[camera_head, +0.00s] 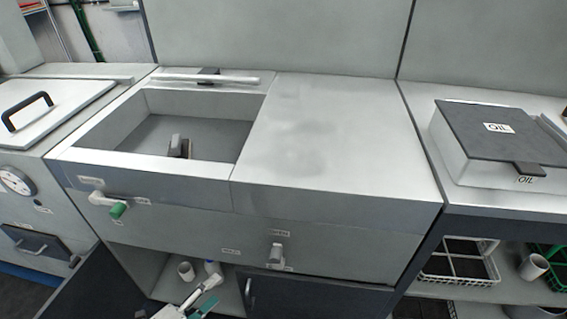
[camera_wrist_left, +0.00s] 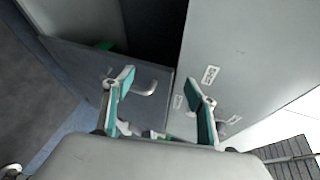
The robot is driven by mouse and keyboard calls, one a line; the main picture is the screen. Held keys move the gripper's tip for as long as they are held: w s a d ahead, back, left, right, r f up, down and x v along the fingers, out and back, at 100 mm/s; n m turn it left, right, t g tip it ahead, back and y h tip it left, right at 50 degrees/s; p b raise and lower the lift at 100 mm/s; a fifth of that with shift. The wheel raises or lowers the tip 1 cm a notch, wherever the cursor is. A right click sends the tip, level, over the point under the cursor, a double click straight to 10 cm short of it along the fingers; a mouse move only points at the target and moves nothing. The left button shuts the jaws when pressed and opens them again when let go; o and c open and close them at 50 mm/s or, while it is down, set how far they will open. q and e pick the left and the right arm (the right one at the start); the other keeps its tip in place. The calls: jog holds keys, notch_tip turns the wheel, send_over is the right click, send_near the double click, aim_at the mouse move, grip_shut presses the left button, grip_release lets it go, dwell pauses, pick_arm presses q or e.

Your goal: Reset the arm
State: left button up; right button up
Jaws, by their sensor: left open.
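My left gripper (camera_head: 197,298) shows at the bottom edge of the head view, low in front of the counter and its open lower cabinet. Only its teal and white finger parts show there. In the left wrist view its two teal-padded fingers (camera_wrist_left: 163,100) stand wide apart with nothing between them. Behind the fingers is a dark cabinet door with a curved light handle (camera_wrist_left: 147,89). The rest of the left arm is mostly out of the head view. My right gripper is in neither view.
A counter holds an open sink basin (camera_head: 165,135) with a flat top (camera_head: 320,150) beside it, which is clear. A green-tipped lever (camera_head: 117,210) and another knob (camera_head: 276,257) stick out in front.

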pick_arm(q)
notch_tip(320, 180, up, 7)
jog(key=s+n+t+y+p, duration=0.1)
jog(key=n+t+p, duration=0.15)
jog(key=n, duration=0.35)
jog(key=s+d+r+n+g+y+p, duration=0.1)
jog(key=s+d+n+g+y+p, duration=0.1)
jog(key=s+n+p, duration=0.6)
jog(key=s+n+g+y, duration=0.1)
jog(key=s+n+g, duration=0.1)
jog(key=s+n, duration=0.4)
jog(key=shift+s+r+g, duration=0.2)
jog(key=shift+s+g, duration=0.15)
jog(key=shift+s, duration=0.1)
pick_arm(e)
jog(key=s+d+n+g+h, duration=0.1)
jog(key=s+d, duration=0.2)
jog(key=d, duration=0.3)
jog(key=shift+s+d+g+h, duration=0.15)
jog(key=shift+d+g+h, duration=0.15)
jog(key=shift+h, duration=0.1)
